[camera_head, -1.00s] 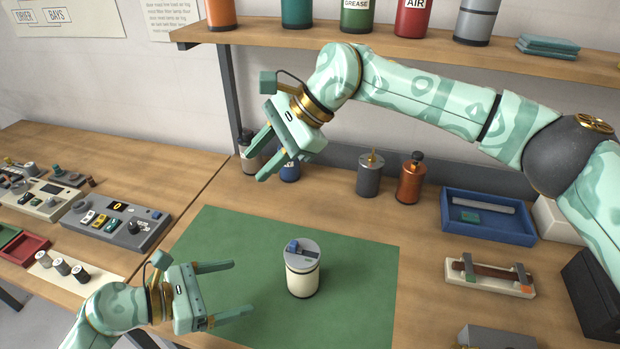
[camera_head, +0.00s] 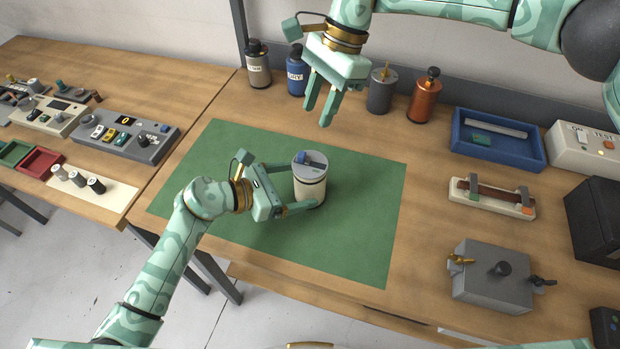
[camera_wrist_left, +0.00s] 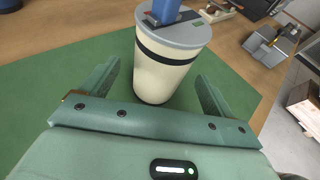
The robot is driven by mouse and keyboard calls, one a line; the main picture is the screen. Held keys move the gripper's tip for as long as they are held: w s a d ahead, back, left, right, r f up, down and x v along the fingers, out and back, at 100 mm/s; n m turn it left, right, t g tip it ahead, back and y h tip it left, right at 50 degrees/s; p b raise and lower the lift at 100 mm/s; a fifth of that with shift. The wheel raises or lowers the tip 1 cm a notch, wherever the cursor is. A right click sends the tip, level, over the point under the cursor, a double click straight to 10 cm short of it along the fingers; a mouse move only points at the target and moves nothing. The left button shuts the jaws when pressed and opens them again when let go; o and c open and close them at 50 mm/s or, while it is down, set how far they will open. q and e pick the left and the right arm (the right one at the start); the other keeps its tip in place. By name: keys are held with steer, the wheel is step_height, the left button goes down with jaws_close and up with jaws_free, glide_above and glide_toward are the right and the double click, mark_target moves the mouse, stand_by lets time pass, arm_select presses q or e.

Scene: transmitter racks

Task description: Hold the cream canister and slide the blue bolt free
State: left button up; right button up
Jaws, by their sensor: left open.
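The cream canister (camera_head: 309,188) stands upright on the green mat (camera_head: 360,220). It has a dark band and a grey lid with the blue bolt (camera_head: 313,158) on top. My left gripper (camera_head: 301,187) is open, with its fingers reaching on either side of the canister. The left wrist view shows the canister (camera_wrist_left: 168,76) between and just ahead of the open fingers, with the bolt (camera_wrist_left: 166,10) cut off at the top edge. My right gripper (camera_head: 320,112) hangs above and behind the canister, empty, its two fingers a little apart and pointing down.
Behind the mat stand several bottles, including a blue one (camera_head: 296,72) and a copper one (camera_head: 424,97). To the right are a blue tray (camera_head: 497,162), a cream fixture (camera_head: 490,197) and a grey box (camera_head: 492,278). Control panels (camera_head: 125,138) sit on the left table. The mat around the canister is clear.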

arm_select(q)
steer(key=x, duration=0.4)
steer(key=shift+d, duration=0.15)
steer(key=c, duration=1.3)
